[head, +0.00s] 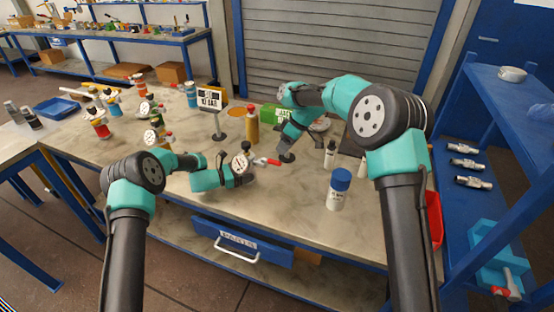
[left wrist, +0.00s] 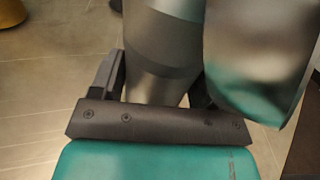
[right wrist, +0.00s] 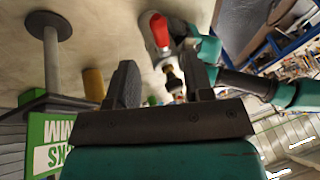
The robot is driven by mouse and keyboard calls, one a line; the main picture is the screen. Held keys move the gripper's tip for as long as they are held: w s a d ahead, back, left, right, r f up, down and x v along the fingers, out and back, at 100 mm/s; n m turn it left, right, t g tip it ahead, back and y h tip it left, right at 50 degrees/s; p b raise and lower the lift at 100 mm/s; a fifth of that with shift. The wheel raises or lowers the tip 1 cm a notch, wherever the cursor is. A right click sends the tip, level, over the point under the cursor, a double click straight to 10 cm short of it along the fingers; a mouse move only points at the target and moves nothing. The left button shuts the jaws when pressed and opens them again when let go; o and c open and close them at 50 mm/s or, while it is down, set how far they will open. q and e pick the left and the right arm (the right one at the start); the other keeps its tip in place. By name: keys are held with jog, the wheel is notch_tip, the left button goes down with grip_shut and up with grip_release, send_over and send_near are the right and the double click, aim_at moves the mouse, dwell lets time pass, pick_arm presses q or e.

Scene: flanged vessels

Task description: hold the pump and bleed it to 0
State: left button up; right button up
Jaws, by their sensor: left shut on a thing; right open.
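The pump is a dark grey body with a round white-faced gauge (head: 240,164) and a red handle (head: 268,161) pointing right. My left gripper (head: 238,180) is shut on the pump body; in the left wrist view its fingers sit around a grey cylinder (left wrist: 163,50). My right gripper (head: 286,156) is open and empty, to the right of the red handle. In the right wrist view the red handle (right wrist: 159,30) and a brass fitting (right wrist: 173,78) lie beyond and between its fingers (right wrist: 162,88). The gauge reading is too small to tell.
A sign reading about 10 BAR (head: 210,99) stands behind the pump, with a yellow cylinder (head: 252,124) and a green box (head: 285,114) near it. A white bottle with a blue cap (head: 339,188) stands front right. Several gauged vessels stand left. The front middle bench is clear.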

aim_at(271, 161)
jog(key=x, duration=0.6)
jog(key=shift+a+f, duration=0.1)
jog(key=shift+f, duration=0.1)
grip_shut()
dwell(0.4)
